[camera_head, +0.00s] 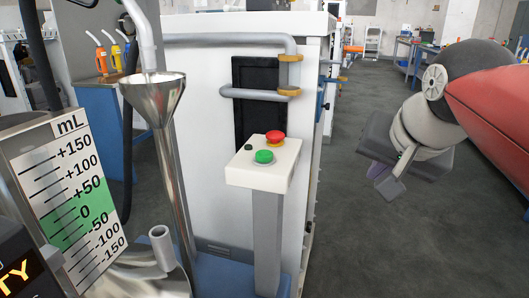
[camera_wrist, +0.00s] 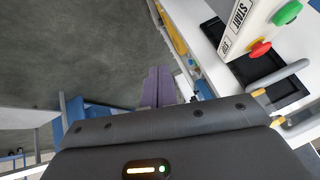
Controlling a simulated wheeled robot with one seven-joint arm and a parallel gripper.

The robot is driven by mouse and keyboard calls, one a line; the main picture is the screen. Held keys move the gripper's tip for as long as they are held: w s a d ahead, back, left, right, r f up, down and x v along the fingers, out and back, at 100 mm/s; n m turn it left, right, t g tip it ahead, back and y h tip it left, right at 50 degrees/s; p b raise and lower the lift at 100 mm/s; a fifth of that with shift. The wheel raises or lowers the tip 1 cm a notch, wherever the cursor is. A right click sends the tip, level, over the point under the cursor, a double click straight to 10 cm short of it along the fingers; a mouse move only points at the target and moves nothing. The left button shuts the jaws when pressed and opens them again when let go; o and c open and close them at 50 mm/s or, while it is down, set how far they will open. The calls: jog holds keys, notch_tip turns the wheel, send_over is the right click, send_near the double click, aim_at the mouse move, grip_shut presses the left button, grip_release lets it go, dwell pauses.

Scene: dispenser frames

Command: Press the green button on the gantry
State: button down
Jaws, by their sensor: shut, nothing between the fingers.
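The green button (camera_head: 263,157) sits on top of a white control box (camera_head: 240,176) on a grey post, in front of a white cabinet. A red mushroom button (camera_head: 275,137) is just behind it on the same box. In the wrist view, the green button (camera_wrist: 287,13) and the red button (camera_wrist: 260,48) show at the upper right, on the box with a START label. My gripper (camera_head: 390,189) is to the right of the box in the head view, clear of it. Its purple fingers (camera_wrist: 158,86) are together and empty in the wrist view.
A metal funnel (camera_head: 153,95) on a stand is left of the box. A mL scale board (camera_head: 70,205) stands at the far left. Grey pipes (camera_head: 225,38) run along the cabinet behind the box. The floor between the box and my gripper is clear.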

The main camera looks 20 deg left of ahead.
jog(key=w+a+r+y, duration=0.1)
jog(key=w+a+r, duration=0.1)
jog(key=a+r, duration=0.6)
notch_tip(320, 180, up, 3)
jog(key=y, duration=0.2)
send_over(266, 155)
jog(key=shift+r, duration=0.1)
notch_tip(266, 155, down, 9)
jog(key=b, duration=0.7)
dwell(1.0)
jog(key=shift+f, duration=0.35)
jog(key=shift+f+b, duration=0.5)
jog(key=shift+b, duration=0.05)
dwell(0.7)
jog(key=shift+r, duration=0.15)
jog(key=shift+r+p, duration=0.8)
jog(key=shift+p, duration=0.15)
